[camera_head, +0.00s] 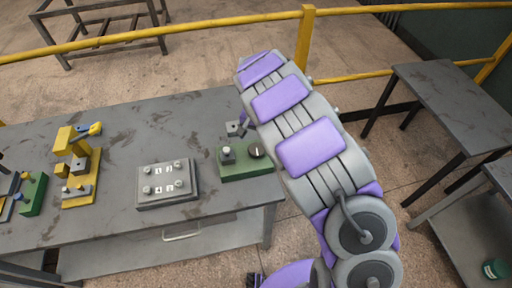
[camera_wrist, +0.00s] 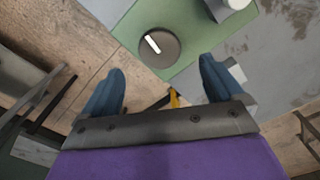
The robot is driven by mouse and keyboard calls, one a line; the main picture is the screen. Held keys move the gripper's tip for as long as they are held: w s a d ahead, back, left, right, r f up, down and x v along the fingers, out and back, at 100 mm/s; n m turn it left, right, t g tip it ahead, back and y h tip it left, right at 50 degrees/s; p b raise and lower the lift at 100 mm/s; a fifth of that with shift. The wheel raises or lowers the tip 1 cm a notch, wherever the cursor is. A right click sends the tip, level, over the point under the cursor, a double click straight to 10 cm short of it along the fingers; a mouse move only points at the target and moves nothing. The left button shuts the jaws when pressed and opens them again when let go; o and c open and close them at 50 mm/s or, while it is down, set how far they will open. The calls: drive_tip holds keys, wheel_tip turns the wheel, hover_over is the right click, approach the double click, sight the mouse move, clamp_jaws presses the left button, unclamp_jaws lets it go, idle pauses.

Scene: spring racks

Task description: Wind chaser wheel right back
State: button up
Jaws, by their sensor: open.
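A dark round wheel (camera_head: 256,150) with a pale mark sits on the right part of a green base (camera_head: 246,172) near the table's right end. The wheel (camera_wrist: 158,47) also shows in the wrist view, with a white bar slanting across its top. A pale upright knob (camera_head: 227,153) stands on the same base, left of the wheel. In the wrist view, my gripper (camera_wrist: 162,82) is open and empty, its two blue fingers spread wide. The wheel lies beyond the fingertips, between their lines and apart from them. In the head view my arm hides most of the gripper.
A grey panel (camera_head: 167,186) with several small knobs lies left of the green base. A yellow fixture (camera_head: 80,165) and another green fixture (camera_head: 33,193) stand farther left. The table's back middle is clear.

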sight(256, 149)
wheel_tip(256, 149, down, 7)
drive_tip(key=shift+r+b, duration=0.15)
drive_tip(key=shift+b, duration=0.15)
drive_tip(key=shift+c, duration=0.3)
drive_tip(key=c, duration=1)
